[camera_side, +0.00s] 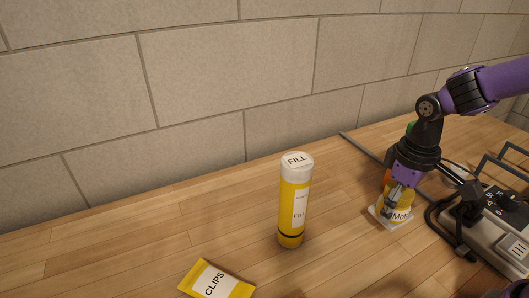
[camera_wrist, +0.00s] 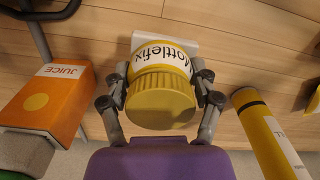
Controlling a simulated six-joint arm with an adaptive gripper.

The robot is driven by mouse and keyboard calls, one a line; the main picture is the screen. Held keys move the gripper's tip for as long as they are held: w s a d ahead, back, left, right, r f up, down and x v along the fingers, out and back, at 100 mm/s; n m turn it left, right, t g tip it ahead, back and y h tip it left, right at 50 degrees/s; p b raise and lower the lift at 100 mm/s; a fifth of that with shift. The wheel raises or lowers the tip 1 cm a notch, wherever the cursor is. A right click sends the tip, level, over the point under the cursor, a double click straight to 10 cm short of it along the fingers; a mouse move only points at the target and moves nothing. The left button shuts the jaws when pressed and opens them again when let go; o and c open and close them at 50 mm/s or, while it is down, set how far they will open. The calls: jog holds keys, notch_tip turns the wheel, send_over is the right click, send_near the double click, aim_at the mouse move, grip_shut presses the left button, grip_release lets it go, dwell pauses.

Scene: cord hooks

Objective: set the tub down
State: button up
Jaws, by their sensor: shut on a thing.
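The tub (camera_wrist: 160,98) is yellow with a ribbed yellow lid and a white label that reads "Mottlefix". My gripper (camera_wrist: 160,80) is shut on it, one finger on each side, in the wrist view. In the side view the tub (camera_side: 403,213) is partly hidden behind my gripper (camera_side: 395,195), at the right. A white square pad (camera_side: 377,211) lies on the wooden table under the tub. The tub looks upright and very low over the pad or on it; I cannot tell whether they touch.
An orange juice carton (camera_wrist: 45,100) and a green thing (camera_wrist: 25,157) stand close by. A grey box with black cords (camera_side: 500,230) is at the right. Table between cylinder and pad is clear.

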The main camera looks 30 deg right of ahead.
aim_at(385, 229)
jog(key=shift+w+d+f, duration=0.15)
jog(key=shift+d+f, duration=0.1)
jog(key=shift+f, duration=1.95)
jog(key=o, duration=1.2)
jog(key=shift+f, duration=0.15)
notch_tip(385, 229, up, 12)
jog(key=shift+r, duration=0.25)
jog(key=s+r+m+t, duration=0.2)
jog(key=s+r+t, duration=0.1)
jog(key=s+t, duration=0.1)
jog(key=shift+s+r, duration=0.1)
jog(key=shift+r, duration=0.25)
jog(key=shift+s+r+m+t, duration=0.25)
jog(key=shift+s+m+t, duration=0.15)
jog(key=shift+s+t, duration=0.35)
